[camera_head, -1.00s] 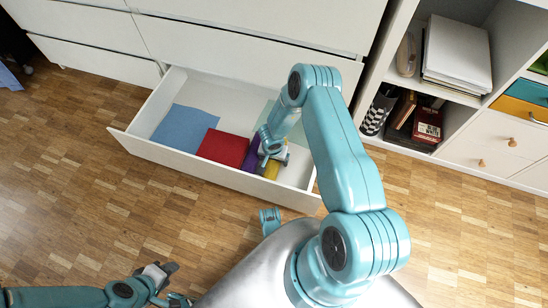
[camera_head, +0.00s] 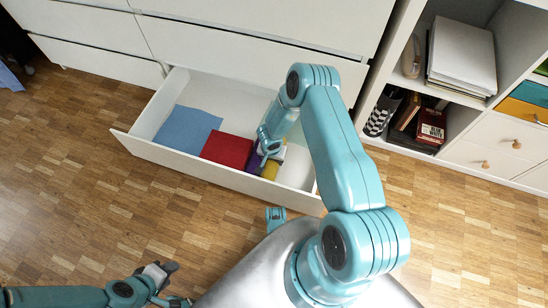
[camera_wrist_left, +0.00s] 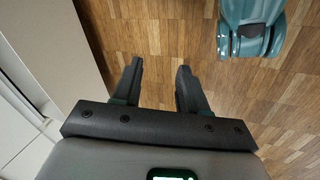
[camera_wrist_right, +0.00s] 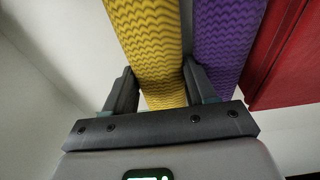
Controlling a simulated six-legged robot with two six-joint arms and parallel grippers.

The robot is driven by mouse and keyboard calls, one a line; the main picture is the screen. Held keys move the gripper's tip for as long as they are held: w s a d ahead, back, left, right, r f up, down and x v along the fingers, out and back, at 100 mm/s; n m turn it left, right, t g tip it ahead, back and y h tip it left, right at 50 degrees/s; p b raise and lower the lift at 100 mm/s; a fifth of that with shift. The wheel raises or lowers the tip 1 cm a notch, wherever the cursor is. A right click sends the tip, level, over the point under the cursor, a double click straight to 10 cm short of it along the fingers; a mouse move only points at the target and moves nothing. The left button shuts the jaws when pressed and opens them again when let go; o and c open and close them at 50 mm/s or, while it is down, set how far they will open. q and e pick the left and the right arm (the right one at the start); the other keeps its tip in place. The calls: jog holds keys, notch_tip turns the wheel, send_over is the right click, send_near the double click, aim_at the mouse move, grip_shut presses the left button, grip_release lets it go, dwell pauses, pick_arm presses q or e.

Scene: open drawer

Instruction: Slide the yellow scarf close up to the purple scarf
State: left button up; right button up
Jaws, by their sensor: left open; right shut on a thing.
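The yellow scarf (camera_head: 270,171) is a folded strip in the open drawer, near its front wall. The purple scarf (camera_head: 253,160) lies just left of it and partly hidden by my right gripper (camera_head: 271,154). In the right wrist view the yellow scarf (camera_wrist_right: 150,45) runs between the fingers of my right gripper (camera_wrist_right: 158,70), which is shut on it. The purple scarf (camera_wrist_right: 225,45) is right beside it there, with one finger wedged near the seam and little or no gap beyond. My left gripper (camera_wrist_left: 160,66) is open and empty over the floor, outside the drawer.
A red cloth (camera_head: 226,150) lies left of the purple scarf, and a blue cloth (camera_head: 187,130) is farther left. The drawer (camera_head: 215,176) has bare floor to the right of the yellow scarf. A shelf unit (camera_head: 372,140) stands at the right.

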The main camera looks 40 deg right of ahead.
pick_arm(q)
jog(key=shift+w, duration=0.25)
pick_arm(e)
jog(key=shift+w+a, duration=0.1)
jog(key=shift+w, duration=0.05)
jog(key=o, duration=1.2)
jog(key=r+p, duration=0.1)
jog(key=r, duration=0.1)
jog(key=r+p, duration=0.1)
jog(key=r, duration=0.2)
jog(key=r+p, duration=0.2)
jog(key=shift+s+a+r, duration=0.3)
jog(key=shift+a, duration=0.1)
pick_arm(q)
jog(key=s+d+r+g+p, duration=0.1)
jog(key=s+r+p, duration=0.2)
jog(key=r, duration=0.5)
jog(key=shift+s+d+p, duration=0.15)
jog(key=shift+s+p, duration=0.05)
jog(key=shift+p, duration=0.45)
pick_arm(e)
notch_tip(320, 180, up, 9)
jog(key=a, duration=0.1)
jog(key=shift+s+a+f, duration=0.15)
jog(key=shift+s+f, duration=0.05)
jog(key=shift+s, duration=0.2)
